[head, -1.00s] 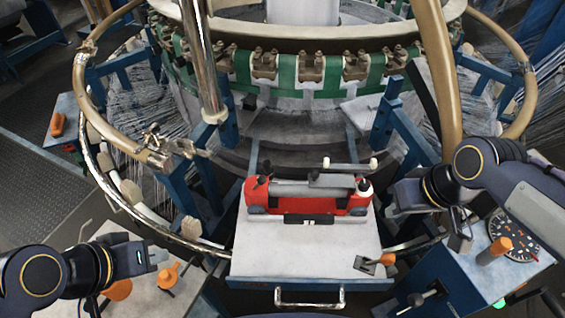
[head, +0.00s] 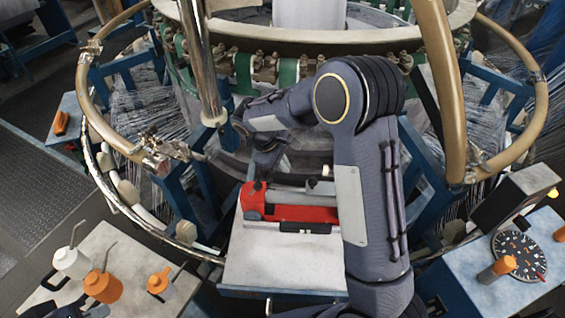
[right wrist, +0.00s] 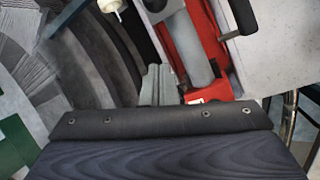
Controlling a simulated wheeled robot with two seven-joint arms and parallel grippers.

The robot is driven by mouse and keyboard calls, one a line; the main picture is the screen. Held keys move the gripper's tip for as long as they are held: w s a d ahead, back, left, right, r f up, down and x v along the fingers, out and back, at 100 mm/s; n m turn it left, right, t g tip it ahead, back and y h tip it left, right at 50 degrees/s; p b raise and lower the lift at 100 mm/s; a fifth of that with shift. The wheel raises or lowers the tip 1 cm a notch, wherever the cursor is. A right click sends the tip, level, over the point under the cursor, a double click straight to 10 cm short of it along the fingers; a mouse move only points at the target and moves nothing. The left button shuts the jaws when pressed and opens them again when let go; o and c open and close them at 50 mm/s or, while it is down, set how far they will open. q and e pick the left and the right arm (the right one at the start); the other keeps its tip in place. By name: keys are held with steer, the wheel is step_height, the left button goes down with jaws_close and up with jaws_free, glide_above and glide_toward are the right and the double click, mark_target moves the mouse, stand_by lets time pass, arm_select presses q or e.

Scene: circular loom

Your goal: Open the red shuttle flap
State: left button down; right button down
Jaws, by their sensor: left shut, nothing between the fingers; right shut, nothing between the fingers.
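The red shuttle (head: 302,213) lies on the pale tray (head: 270,270) in front of the loom. My right arm hides its right part in the head view. Which part is the flap I cannot tell. In the right wrist view the shuttle (right wrist: 212,22) is at the upper right, with a grey roller (right wrist: 188,50) along it. My right gripper (right wrist: 155,84) is shut and empty beside the shuttle's near end; I cannot tell whether it touches. In the head view it is small behind the shuttle's left end. My left gripper (head: 75,308) is shut, cut off at the bottom left edge.
A control box with a round dial (head: 518,255) stands at the right. The loom's ring and blue posts curve round the tray.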

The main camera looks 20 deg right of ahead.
steer(key=d+f, duration=0.1)
steer(key=s+d+f+p, duration=0.1)
steer(key=f, duration=0.1)
steer(key=s+d+f+p, duration=0.1)
steer(key=d, duration=0.1)
steer(key=shift+s+f, duration=0.15)
steer(key=shift+f, duration=0.15)
steer(key=shift+s+d+r, duration=0.1)
steer(key=shift+s+r, duration=0.1)
steer(key=shift+s, duration=0.1)
arm_select(q)
step_height(320, 180, up, 2)
steer(key=shift+r, duration=0.2)
arm_select(e)
steer(key=shift+s+d, duration=0.1)
steer(key=shift+r, duration=0.1)
